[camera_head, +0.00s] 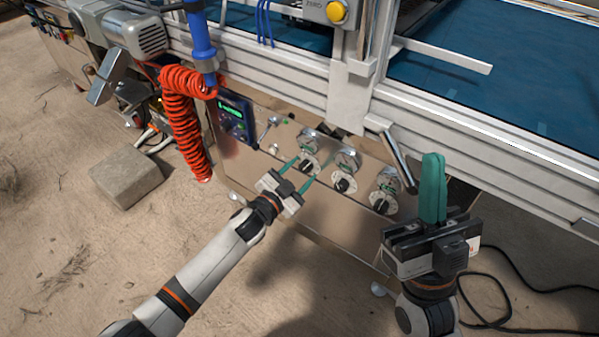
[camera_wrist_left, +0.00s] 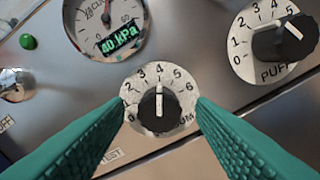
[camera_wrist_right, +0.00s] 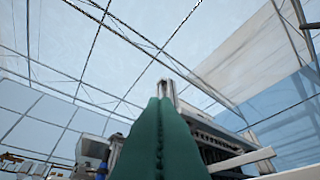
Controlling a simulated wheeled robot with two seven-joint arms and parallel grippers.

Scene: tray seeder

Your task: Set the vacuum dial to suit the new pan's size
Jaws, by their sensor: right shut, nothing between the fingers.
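The vacuum dial (camera_wrist_left: 159,105) is a black knob on a round white numbered plate, below a gauge (camera_wrist_left: 106,25) with a green "40 kPa" readout. Its white pointer line aims straight up, at about 4. The plate's lower lettering is mostly hidden. In the head view it is the leftmost dial (camera_head: 309,164) of the panel row. My left gripper (camera_head: 299,172) is open, with one green finger on each side of the knob, apart from it as far as I can tell. My right gripper (camera_head: 433,165) is shut and empty, fingers pointing up. The pan's size cannot be read here.
Two more dials stand to the right, the middle one (camera_head: 343,184) labelled PUFF (camera_wrist_left: 284,40) in the left wrist view. A dark controller box (camera_head: 234,117) and red coiled hose (camera_head: 182,90) are left. A lever (camera_head: 398,160) hangs near my right gripper. A concrete block (camera_head: 126,174) lies on the floor.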

